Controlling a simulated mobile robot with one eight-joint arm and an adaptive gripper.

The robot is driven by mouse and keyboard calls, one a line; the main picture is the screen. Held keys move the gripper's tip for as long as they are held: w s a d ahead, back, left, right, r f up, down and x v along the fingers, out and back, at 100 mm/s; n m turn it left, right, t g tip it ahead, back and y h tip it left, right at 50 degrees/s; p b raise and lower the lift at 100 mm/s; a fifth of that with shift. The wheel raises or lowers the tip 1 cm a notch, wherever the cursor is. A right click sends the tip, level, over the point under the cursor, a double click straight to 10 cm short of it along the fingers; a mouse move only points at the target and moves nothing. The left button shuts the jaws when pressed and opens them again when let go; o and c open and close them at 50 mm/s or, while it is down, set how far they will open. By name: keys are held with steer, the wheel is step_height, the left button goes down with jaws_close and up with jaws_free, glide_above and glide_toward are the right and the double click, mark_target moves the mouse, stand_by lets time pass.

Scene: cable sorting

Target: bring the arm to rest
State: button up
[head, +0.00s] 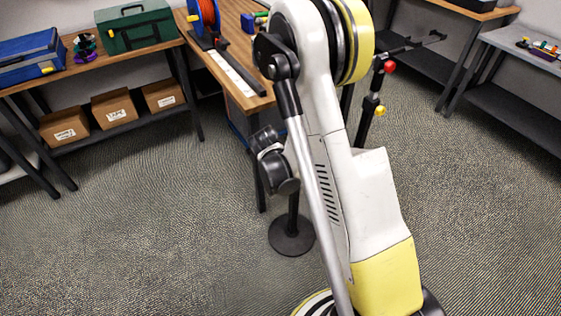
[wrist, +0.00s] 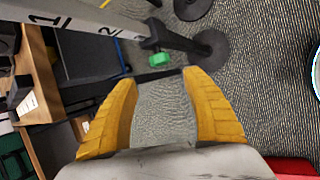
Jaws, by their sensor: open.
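My gripper (wrist: 157,80) shows in the wrist view with its two yellow-orange fingers apart. In the head view my arm stands up through the middle of the picture. It hides part of the workbench and the floor behind it, and I cannot make out the gripper fingers there.
A wooden workbench (head: 246,96) with a cable reel (head: 204,18) stands behind my arm. A stand with a red knob (head: 390,67) and a round black base (head: 291,236) are close by. Shelving with cardboard boxes (head: 115,106) is at left. Carpet (head: 130,235) is clear at front left.

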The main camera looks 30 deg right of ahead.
stand_by(0.4)
steer(key=s+a+r+m+t+y, duration=0.1)
steer(key=s+a+r+m, duration=0.3)
steer(key=r, duration=0.6)
steer(key=s+a+r+m+y, duration=0.1)
steer(key=s+a+r+m, duration=0.3)
steer(key=r, duration=0.5)
steer(key=s+a+r+m+y, duration=0.1)
steer(key=s+a+r+m, duration=0.1)
steer(key=s, duration=0.2)
steer(key=s+a+r+m, duration=0.1)
steer(key=s+r+m, duration=0.1)
steer(key=s, duration=0.3)
steer(key=s+a+r+m+t+y, duration=0.1)
steer(key=s+a+r+m, duration=0.1)
steer(key=s+m, duration=0.2)
steer(key=shift+s+a+y, duration=0.3)
steer(key=shift+s, duration=0.4)
